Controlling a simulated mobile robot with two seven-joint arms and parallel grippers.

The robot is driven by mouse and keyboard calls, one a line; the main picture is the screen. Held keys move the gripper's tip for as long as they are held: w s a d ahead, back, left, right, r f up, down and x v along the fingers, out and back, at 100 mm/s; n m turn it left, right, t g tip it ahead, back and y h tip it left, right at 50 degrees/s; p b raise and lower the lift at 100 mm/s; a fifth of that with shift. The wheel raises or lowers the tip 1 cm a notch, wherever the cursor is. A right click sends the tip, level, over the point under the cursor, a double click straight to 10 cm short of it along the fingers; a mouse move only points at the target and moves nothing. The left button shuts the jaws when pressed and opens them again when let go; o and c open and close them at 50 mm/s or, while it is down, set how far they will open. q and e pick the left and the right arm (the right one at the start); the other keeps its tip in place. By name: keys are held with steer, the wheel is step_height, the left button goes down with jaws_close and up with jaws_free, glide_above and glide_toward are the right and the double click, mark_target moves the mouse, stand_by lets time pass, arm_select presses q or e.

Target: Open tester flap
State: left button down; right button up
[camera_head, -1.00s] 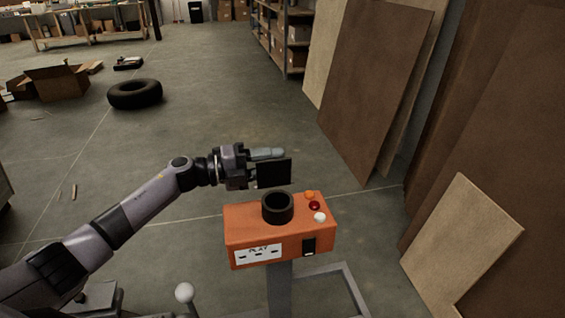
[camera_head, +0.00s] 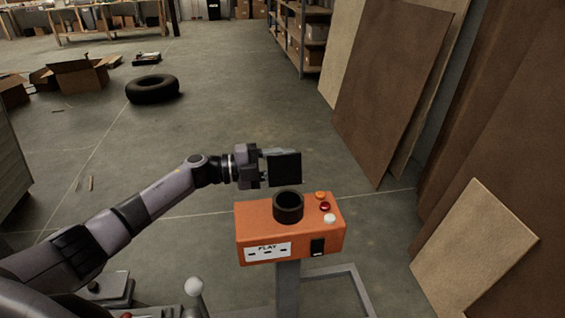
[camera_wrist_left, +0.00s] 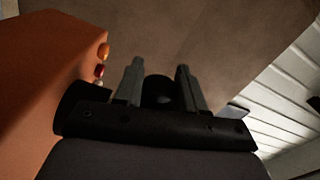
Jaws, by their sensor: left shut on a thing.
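The tester is an orange box (camera_head: 262,218) on a grey post, with a PLAY label on its front. A black ring (camera_head: 288,207) stands on its top. A black square flap (camera_head: 284,169) stands roughly upright above and behind the ring. My left gripper (camera_head: 275,152) comes in from the left and is shut on the flap, which hides most of the fingers. In the left wrist view, the two fingers (camera_wrist_left: 161,85) have a dark rounded part between them, and the orange box (camera_wrist_left: 50,70) is on the left. My right gripper is out of view.
Orange, red (camera_head: 325,206) and white buttons sit on the box's right top. Brown boards (camera_head: 390,90) lean at the right, and a pale board (camera_head: 475,250) stands nearer. A tyre (camera_head: 153,89) lies far back left. The floor behind the tester is clear.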

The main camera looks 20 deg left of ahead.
arm_select(q)
steer(key=c, duration=0.8)
jaws_free()
steer(key=shift+b+v, duration=0.6)
steer(key=shift+v, duration=2.95)
steer(key=shift+s, duration=0.1)
